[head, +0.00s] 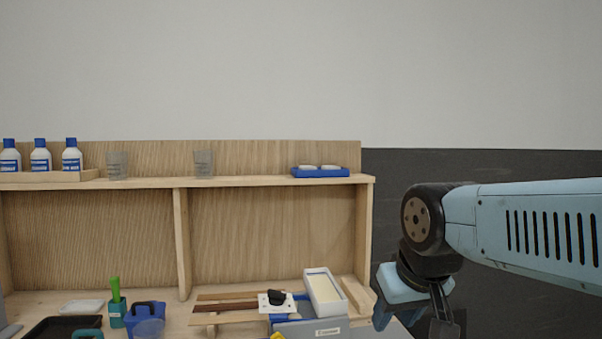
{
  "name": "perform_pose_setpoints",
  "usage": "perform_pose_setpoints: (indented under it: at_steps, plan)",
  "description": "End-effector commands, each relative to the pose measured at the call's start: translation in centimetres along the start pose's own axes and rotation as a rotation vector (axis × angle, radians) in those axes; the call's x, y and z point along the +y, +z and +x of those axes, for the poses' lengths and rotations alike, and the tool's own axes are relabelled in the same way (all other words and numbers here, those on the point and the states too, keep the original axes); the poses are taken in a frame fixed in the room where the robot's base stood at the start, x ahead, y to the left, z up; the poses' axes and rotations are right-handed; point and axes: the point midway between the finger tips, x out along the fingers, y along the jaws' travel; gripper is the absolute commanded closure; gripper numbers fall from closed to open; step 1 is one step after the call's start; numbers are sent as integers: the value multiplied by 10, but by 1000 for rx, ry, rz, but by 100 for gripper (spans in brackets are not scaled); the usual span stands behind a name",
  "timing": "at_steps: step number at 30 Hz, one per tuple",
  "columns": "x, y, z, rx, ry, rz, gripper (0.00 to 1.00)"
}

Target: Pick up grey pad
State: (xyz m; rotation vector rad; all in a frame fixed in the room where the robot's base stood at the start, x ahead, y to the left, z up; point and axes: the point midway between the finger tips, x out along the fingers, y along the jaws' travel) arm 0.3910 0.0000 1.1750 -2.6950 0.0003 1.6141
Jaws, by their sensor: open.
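A small pale grey flat piece (82,307), which looks like the grey pad, lies on the wooden bench at the lower left, behind a black tray. I cannot be sure that it is the pad. My gripper (415,318) hangs at the lower right, past the bench's right end and far from that piece. It points down, is open, and I see nothing held in it. The lower ends of its fingers are near or past the bottom edge of the picture.
A green holder (117,312), a blue container (143,310) and the black tray (62,327) crowd the bench's left part. Wooden strips (225,307), a white box (324,293) and a grey bin (312,329) stand right. Bottles (40,158) and cups line the shelf (250,181).

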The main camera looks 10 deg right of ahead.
Motion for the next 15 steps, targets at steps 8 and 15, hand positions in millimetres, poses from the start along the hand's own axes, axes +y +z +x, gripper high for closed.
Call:
perform_pose_setpoints:
  at_steps: [8, 15]
  plan:
    - [0, -35, -6, 35, 23, 0, 33]
    - [-10, -149, -16, 154, 81, -10, 26]
